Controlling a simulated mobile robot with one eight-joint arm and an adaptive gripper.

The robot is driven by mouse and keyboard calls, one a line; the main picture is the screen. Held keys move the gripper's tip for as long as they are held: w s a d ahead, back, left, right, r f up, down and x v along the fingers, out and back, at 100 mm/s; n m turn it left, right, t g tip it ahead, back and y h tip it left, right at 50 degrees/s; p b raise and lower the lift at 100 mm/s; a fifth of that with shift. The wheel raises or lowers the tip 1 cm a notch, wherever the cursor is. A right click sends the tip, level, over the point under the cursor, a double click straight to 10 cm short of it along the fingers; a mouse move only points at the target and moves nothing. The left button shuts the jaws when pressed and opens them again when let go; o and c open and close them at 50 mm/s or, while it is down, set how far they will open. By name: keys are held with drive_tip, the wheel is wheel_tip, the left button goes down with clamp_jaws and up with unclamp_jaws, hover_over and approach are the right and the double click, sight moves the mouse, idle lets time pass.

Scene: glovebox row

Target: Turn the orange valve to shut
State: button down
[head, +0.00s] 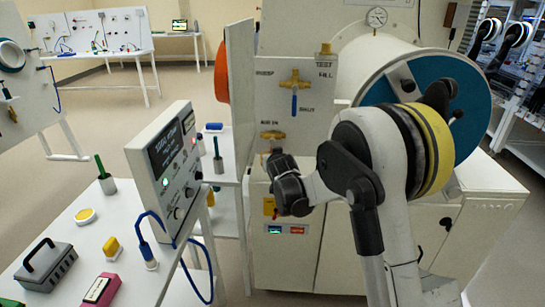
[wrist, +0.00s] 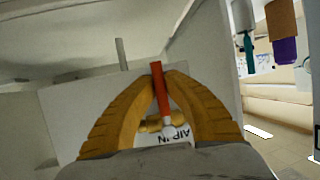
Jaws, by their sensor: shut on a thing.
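The orange valve handle (wrist: 161,95) shows in the wrist view as a narrow orange-red bar between my gripper's yellow fingers. My gripper (wrist: 163,77) is shut on it, with the fingertips on either side of the bar. Brass and the upside-down AIR IN label show behind the fingers. In the head view, the brass AIR IN fitting (head: 272,135) is on the pale panel, just above my dark gripper (head: 279,163). The orange handle cannot be made out clearly there, because my gripper covers that area.
A second valve with a blue handle (head: 294,104) hangs above on the same panel, near a SHUT label. A white cylinder with a blue end (head: 472,99) lies to the right. A tilted control box (head: 170,165) and cluttered table (head: 50,223) stand to the left.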

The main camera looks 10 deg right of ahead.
drive_tip(key=c, duration=1.4)
unclamp_jaws()
drive_tip(key=shift+a, duration=0.1)
drive_tip(key=shift+c, duration=0.2)
drive_tip(key=v, duration=1.2)
